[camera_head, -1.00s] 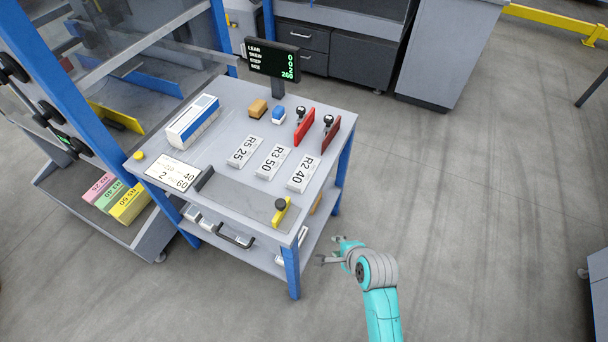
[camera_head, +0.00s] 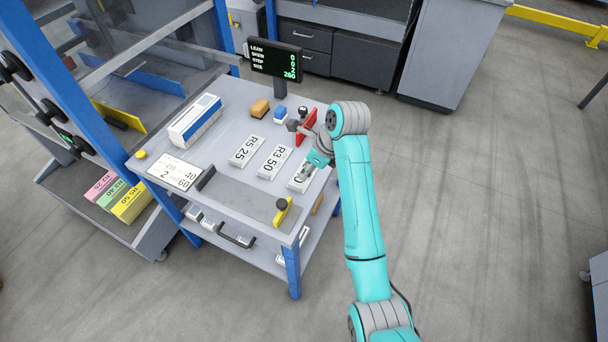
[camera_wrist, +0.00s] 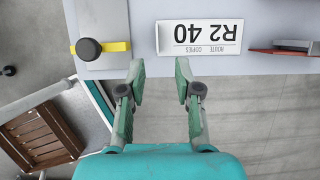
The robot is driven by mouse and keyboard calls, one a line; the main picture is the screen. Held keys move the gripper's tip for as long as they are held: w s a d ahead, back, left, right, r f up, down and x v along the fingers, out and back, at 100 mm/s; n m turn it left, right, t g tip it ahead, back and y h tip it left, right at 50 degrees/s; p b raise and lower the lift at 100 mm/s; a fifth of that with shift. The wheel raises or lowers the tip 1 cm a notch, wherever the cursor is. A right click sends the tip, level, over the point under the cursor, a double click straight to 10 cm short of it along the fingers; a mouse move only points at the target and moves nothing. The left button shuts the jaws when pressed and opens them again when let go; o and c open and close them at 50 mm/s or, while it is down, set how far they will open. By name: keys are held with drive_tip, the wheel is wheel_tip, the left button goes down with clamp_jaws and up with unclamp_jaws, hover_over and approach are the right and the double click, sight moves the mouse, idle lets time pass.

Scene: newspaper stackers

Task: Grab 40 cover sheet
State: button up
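The cover sheet marked R2 40 (camera_wrist: 200,36) lies flat near the table edge in the wrist view, upside down to that camera. In the head view my arm partly covers the same sheet (camera_head: 300,184). My gripper (camera_wrist: 160,68) is open and empty, its two fingers apart, short of the sheet in the picture. In the head view my gripper (camera_head: 307,172) is over the sheet's area at the table's right side. Its height above the sheet is hard to tell.
A red upright plate (camera_head: 306,126) stands behind, and a yellow bar with a black knob (camera_head: 283,211) is at the front edge. A display (camera_head: 275,61) stands at the back.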

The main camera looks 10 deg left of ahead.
sight(296, 184)
drive_tip(key=x, duration=1)
drive_tip(key=shift+s, duration=0.25)
clamp_jaws()
